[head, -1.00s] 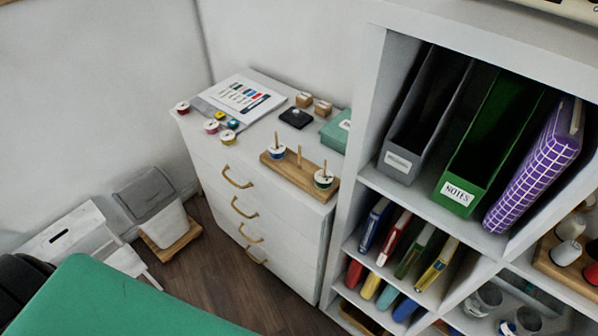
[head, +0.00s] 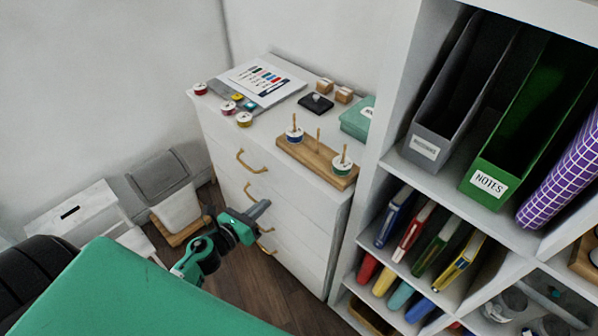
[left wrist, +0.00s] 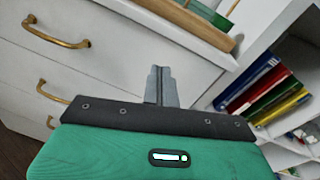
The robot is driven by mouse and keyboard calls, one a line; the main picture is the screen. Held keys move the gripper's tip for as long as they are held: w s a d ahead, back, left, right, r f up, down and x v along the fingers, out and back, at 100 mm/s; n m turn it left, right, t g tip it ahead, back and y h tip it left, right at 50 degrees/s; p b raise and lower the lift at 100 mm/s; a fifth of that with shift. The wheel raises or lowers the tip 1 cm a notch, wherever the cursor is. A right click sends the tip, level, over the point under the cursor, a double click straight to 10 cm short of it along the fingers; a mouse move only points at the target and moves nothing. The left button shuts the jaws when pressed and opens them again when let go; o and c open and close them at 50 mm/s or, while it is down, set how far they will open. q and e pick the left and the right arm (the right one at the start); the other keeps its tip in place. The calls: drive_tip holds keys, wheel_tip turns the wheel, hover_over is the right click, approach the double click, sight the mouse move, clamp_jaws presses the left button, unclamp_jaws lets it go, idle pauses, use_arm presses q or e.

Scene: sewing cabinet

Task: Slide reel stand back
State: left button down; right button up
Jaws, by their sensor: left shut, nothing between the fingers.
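The reel stand (head: 317,163) is a wooden board with upright pegs on the front edge of the white cabinet's top. The middle peg is bare. The board's edge also shows at the top of the left wrist view (left wrist: 200,20). My left gripper (head: 262,209) is in front of the cabinet drawers, below the stand and apart from it. Its fingers (left wrist: 159,84) are together and empty. My right gripper is not seen.
The white cabinet (head: 225,140) has brass drawer handles. Loose reels (head: 244,119), a colour chart (head: 262,78), a black pad (head: 316,104), small wooden blocks and a teal box (head: 357,122) are on top. A shelf unit (head: 398,150) stands close on the right.

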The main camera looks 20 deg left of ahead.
use_arm(q)
wheel_tip(320, 180, up, 4)
drive_tip(key=d+m+h, duration=0.1)
drive_tip(key=m, duration=0.2)
drive_tip(key=p, duration=0.5)
approach(307, 162)
drive_tip(key=shift+m+t, duration=0.3)
drive_tip(key=x, duration=0.5)
drive_tip(key=shift+w+f, duration=0.1)
drive_tip(key=shift+f, duration=0.1)
drive_tip(key=shift+w+d+f, duration=0.15)
drive_tip(key=shift+w+d, duration=0.05)
drive_tip(key=shift+w, duration=0.55)
drive_tip(key=shift+b+x, duration=0.35)
drive_tip(key=shift+x, duration=1.35)
